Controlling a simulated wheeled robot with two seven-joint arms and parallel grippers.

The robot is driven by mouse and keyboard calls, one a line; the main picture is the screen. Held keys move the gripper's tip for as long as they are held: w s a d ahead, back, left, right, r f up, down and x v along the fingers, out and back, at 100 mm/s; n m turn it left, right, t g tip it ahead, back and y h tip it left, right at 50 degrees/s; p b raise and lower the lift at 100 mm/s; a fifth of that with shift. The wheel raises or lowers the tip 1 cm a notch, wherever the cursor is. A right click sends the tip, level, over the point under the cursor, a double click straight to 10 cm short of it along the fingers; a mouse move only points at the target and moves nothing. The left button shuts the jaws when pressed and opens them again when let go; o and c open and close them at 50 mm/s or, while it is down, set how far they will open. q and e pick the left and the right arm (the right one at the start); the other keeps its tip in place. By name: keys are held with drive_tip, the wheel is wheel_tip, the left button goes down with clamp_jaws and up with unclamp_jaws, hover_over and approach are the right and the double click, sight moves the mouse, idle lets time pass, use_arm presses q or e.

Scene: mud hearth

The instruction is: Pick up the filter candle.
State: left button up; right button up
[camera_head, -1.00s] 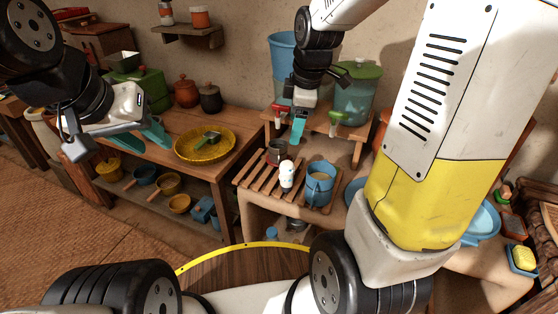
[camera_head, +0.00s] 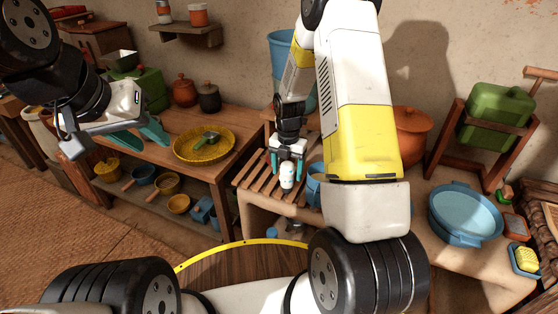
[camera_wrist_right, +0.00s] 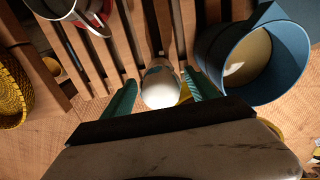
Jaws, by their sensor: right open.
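The filter candle (camera_head: 287,176) is a small white upright cylinder on the slatted wooden rack (camera_head: 258,180). In the right wrist view its round white top (camera_wrist_right: 160,88) lies between the fingers. My right gripper (camera_head: 287,168) is open, pointing down, with one teal finger on each side of the candle. In the right wrist view the gripper (camera_wrist_right: 158,95) shows both fingers apart; I cannot tell whether either touches the candle. My left gripper (camera_head: 140,138) is over the left bench, away from the candle, its teal fingers apart and empty.
A blue mug (camera_wrist_right: 254,60) stands on the rack close to the right finger, partly hidden by my arm in the head view. A metal cup (camera_wrist_right: 75,10) is at the upper left. A yellow woven tray (camera_head: 205,146) sits on the left bench.

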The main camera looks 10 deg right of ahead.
sight(287, 177)
wheel_tip(287, 177, down, 3)
drive_tip(key=shift+f, duration=0.15)
drive_tip(key=shift+c, duration=0.5)
clamp_jaws()
